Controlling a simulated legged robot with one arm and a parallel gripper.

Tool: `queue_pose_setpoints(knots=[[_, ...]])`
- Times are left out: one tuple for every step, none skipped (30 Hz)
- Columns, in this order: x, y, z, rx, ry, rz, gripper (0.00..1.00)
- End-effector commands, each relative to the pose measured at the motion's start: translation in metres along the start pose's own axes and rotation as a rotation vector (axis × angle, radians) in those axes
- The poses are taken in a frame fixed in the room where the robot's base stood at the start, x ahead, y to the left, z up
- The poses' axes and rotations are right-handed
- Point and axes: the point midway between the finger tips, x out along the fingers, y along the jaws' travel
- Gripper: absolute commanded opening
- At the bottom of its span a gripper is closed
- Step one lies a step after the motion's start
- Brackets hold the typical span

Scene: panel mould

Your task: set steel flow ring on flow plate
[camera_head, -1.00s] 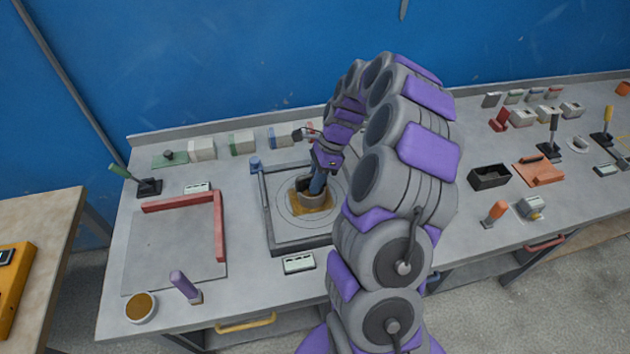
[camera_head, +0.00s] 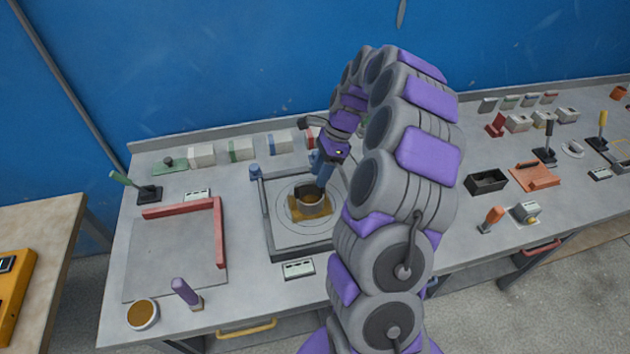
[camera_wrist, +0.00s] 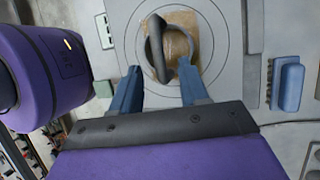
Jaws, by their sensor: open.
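The steel flow ring (camera_head: 312,204), a short grey cylinder with a dark curved handle, stands on a yellow-brown patch at the middle of the flow plate (camera_head: 287,235). The flow plate is a grey square tray with concentric circles drawn on it. In the wrist view the ring (camera_wrist: 189,38) is seen from above, over the tan patch, with its dark handle at its left. My gripper (camera_wrist: 159,68) is open, its two blue fingers apart. In the head view my gripper (camera_head: 319,173) is just above the ring, and my arm hides the plate's right side.
A red L-shaped frame (camera_head: 220,232) lies on a slab at left. A bowl of brown material (camera_head: 142,313) and a purple-handled tool (camera_head: 184,291) stand at the front left. Small blocks line the back. A black box (camera_head: 487,182) is at right.

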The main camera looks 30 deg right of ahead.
Motion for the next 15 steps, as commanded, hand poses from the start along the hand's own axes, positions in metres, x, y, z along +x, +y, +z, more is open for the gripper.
queue_pose_setpoints(knots=[[-0.014, -0.001, 0.000, 0.001, 0.001, -0.004, 0.45], [-0.020, -0.001, 0.000, 0.000, 0.001, -0.004, 0.45], [-0.027, -0.001, 0.000, 0.000, 0.002, -0.004, 0.45], [-0.032, -0.001, 0.000, 0.000, 0.002, -0.002, 0.45], [-0.037, 0.000, 0.000, 0.000, 0.002, -0.001, 0.45], [-0.043, 0.000, 0.000, 0.000, 0.002, -0.002, 0.45], [-0.048, -0.001, 0.000, 0.000, 0.002, -0.003, 0.45], [-0.051, -0.001, 0.000, 0.001, 0.002, -0.003, 0.45], [-0.055, -0.001, 0.000, 0.001, 0.002, -0.003, 0.45], [-0.057, -0.001, 0.000, 0.000, 0.002, -0.002, 0.45], [-0.059, 0.000, 0.000, 0.000, 0.001, 0.000, 0.45], [-0.061, 0.000, 0.000, 0.000, 0.001, 0.001, 0.45], [-0.062, 0.000, 0.000, 0.000, 0.000, 0.002, 0.45], [-0.063, 0.000, 0.001, 0.000, 0.000, 0.002, 0.45], [-0.064, 0.000, 0.001, 0.000, 0.000, 0.003, 0.45]])
